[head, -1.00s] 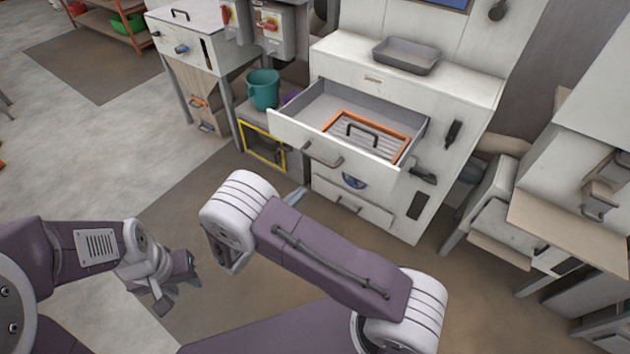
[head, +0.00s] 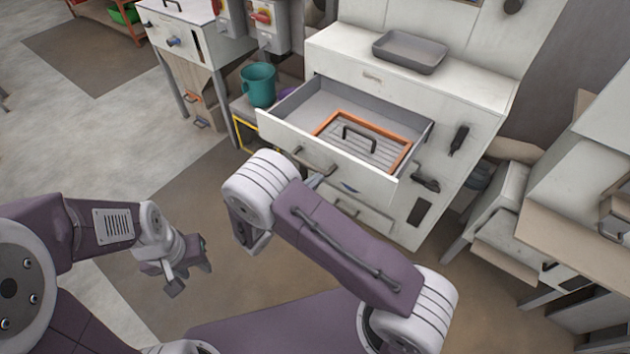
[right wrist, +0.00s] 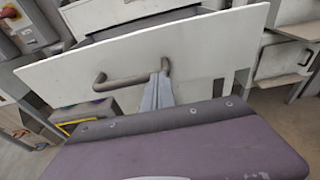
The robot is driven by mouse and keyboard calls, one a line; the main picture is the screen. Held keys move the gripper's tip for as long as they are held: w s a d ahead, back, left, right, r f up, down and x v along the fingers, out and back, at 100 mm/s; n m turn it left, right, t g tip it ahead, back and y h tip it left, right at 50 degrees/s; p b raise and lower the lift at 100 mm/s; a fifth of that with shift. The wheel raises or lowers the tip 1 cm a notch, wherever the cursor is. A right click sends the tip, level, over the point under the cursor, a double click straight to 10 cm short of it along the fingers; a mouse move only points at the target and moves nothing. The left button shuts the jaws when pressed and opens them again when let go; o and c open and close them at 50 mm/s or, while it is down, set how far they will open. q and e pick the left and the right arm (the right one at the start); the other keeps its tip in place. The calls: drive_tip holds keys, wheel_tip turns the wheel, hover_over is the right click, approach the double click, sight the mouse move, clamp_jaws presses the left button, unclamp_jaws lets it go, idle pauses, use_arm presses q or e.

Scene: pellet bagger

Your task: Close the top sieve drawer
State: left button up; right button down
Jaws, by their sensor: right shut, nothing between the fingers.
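The top sieve drawer (head: 345,145) is pulled far out of the white cabinet. An orange-framed sieve (head: 408,140) with a dark handle lies inside it. The drawer's white front also fills the upper right wrist view (right wrist: 215,50), with its bar handle (right wrist: 120,84). My right gripper (right wrist: 159,88) is shut and empty, its tips in front of the drawer face by the handle's right end; I cannot tell whether they touch. In the head view my forearm partly hides that gripper. My left gripper (head: 188,274) is open and empty, low over the floor, away from the drawer.
A grey tray (head: 410,54) sits on the cabinet top (head: 480,88). A lower drawer (head: 350,208) is below the open one. A teal bucket (head: 258,86) stands left of the cabinet. A bench (head: 590,190) is at the right. Floor at the left is clear.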

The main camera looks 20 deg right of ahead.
drive_tip(key=b, duration=0.2)
approach(367, 130)
drive_tip(key=b+x, duration=0.1)
drive_tip(key=x, duration=0.2)
drive_tip(key=r+b+x, duration=0.1)
drive_tip(key=x, duration=0.2)
drive_tip(key=r+b+x, duration=0.1)
drive_tip(key=x, duration=0.2)
drive_tip(key=shift+w+d+r, duration=0.1)
drive_tip(key=shift+w+d, duration=0.2)
drive_tip(key=shift+d, duration=0.05)
drive_tip(key=shift+w+d+r, duration=0.1)
drive_tip(key=shift+d+r, duration=0.05)
drive_tip(key=shift+r, duration=0.2)
